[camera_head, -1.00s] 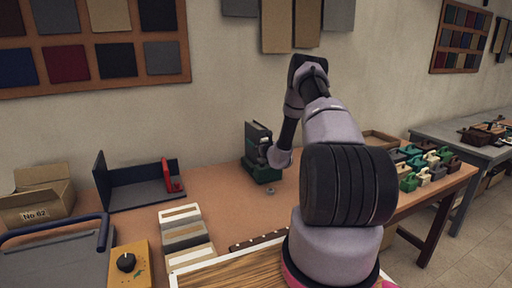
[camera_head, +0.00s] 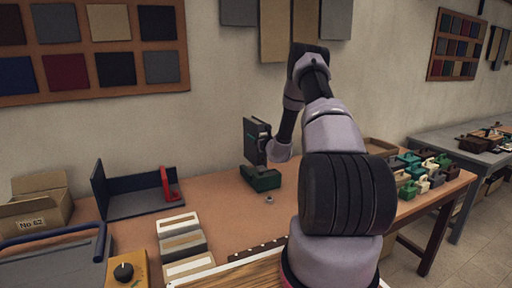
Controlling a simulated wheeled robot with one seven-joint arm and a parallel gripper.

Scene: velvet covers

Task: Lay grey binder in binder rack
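The dark grey binder (camera_head: 251,139) stands nearly upright at the back of the bench, above a green block-like stand (camera_head: 262,180). My gripper (camera_head: 264,140) is at the binder's right side and appears shut on it. My wrist partly hides the fingers. The binder's lower edge is close to the stand's top; I cannot tell whether they touch. A dark blue open rack with a red upright end (camera_head: 140,203), likely the binder rack, sits further left against the wall. It looks empty.
A cardboard box (camera_head: 38,205), a grey press with a blue handle (camera_head: 55,262), an orange box with a black knob (camera_head: 127,268) and sample strips (camera_head: 180,243) crowd the left. Small coloured pieces (camera_head: 425,170) fill the right end. Bench between rack and stand is clear.

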